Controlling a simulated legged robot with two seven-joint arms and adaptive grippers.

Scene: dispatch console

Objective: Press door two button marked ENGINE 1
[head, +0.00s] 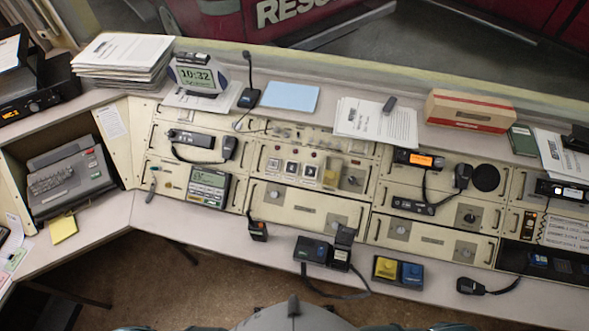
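A row of small square buttons sits in the cream console panel at the centre: a left one (273,165), a middle one (291,168) and a right one (310,171). Each has a pale face in a dark frame. A yellowish square (330,177) is just right of them. The lettering is too small to read, so I cannot tell which is marked ENGINE 1. Small red lights or knobs are above the row. Neither of my grippers is in view.
A clock (197,76), paper stacks (122,55) and a cardboard box (470,110) stand on the upper ledge. Radios, a corded handset (258,230), a black phone-like unit (322,252) and a yellow-and-blue box pair (398,271) crowd the front desk. Bare desk (210,225) shows at front left.

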